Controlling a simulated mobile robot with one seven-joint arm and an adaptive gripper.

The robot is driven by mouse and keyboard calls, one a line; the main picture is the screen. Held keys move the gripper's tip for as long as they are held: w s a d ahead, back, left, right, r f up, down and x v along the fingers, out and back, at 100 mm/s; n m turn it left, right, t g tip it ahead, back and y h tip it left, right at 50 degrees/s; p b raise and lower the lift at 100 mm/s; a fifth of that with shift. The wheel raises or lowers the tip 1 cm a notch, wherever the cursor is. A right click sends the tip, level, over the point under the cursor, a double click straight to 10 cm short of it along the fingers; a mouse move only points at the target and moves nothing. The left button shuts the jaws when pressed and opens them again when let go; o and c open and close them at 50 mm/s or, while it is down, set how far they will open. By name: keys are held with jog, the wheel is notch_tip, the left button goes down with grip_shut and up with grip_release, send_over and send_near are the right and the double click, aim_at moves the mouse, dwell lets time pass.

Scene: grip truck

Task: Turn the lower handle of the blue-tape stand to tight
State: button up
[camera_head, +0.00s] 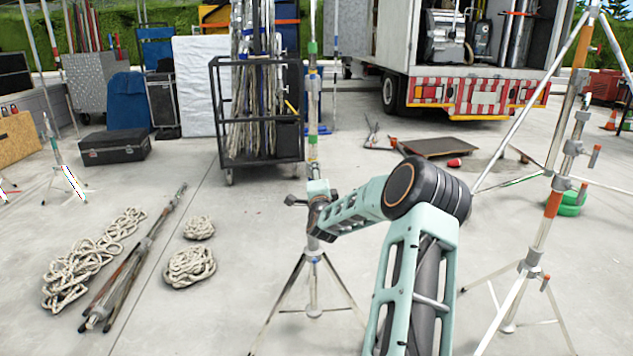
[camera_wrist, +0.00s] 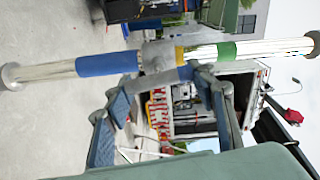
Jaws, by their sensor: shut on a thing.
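The blue-tape stand (camera_head: 313,285) is a slim grey pole on tripod legs, left of centre in the head view. In the wrist view its pole lies sideways across the top, with blue tape (camera_wrist: 107,64) left of a grey collar (camera_wrist: 158,56) and green tape (camera_wrist: 227,50) to the right. My gripper (camera_head: 320,212) is at this collar, low on the stand. In the wrist view my gripper (camera_wrist: 160,78) has a finger on either side of the collar area and is shut on the lower handle, which the fingers mostly hide. Its exact angle cannot be told.
Another tripod stand (camera_head: 533,256) with orange bands is close on the right. A black wheeled cage (camera_head: 262,162) stands behind. Rope coils (camera_head: 190,266) and a bundle of poles (camera_head: 130,270) lie on the left floor. A truck (camera_head: 480,92) is parked at the back.

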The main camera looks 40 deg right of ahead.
dwell(0.4)
jog(key=o, duration=1.2)
jog(key=shift+s, duration=0.1)
jog(key=v, duration=1.2)
